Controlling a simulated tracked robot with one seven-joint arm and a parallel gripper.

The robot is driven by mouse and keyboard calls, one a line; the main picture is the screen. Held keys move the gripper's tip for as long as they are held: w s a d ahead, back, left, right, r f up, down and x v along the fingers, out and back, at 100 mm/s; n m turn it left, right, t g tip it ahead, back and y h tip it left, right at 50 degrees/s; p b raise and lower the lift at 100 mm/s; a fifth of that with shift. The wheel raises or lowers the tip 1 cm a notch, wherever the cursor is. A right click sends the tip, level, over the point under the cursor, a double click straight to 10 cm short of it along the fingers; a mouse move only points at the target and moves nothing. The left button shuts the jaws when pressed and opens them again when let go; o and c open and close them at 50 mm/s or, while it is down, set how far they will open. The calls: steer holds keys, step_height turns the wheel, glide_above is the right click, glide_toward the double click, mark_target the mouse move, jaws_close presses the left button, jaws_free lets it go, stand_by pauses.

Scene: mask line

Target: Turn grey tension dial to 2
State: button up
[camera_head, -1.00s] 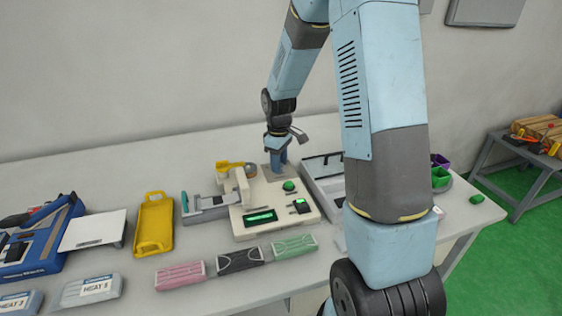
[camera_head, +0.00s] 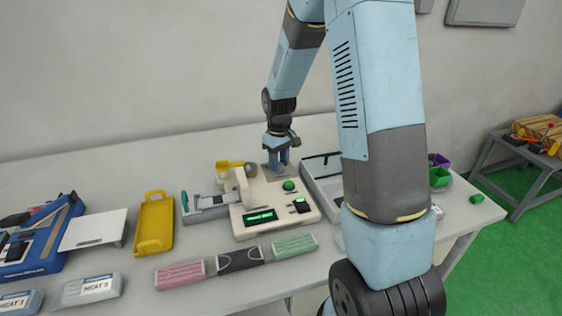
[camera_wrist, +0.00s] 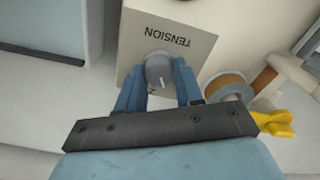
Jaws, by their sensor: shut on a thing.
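The grey tension dial (camera_wrist: 158,69) shows in the wrist view on a pale box face (camera_wrist: 139,48) lettered TENSION, which appears upside down there. My gripper (camera_wrist: 158,82) is shut on the dial, with one blue finger on each side of it. A short white mark on the dial points toward the bottom of the wrist view. No scale numbers can be read. In the head view my gripper (camera_head: 277,163) is at the back of the cream machine (camera_head: 278,207), and the dial is hidden there.
The cream machine has a green button (camera_head: 289,185) and a lit green display (camera_head: 261,217). A yellow tray (camera_head: 154,226) lies to its left and a grey-white tray (camera_head: 322,186) to its right. Pink, black and green packs (camera_head: 239,260) lie in front.

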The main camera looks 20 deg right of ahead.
steer(key=m, duration=0.5)
steer(key=shift+w+r+m, duration=0.1)
steer(key=shift+w+m, duration=0.05)
steer(key=shift+m, duration=0.25)
stand_by(0.4)
steer(key=o, duration=1)
steer(key=shift+o, duration=0.2)
step_height(320, 180, up, 14)
steer(key=shift+f, duration=0.2)
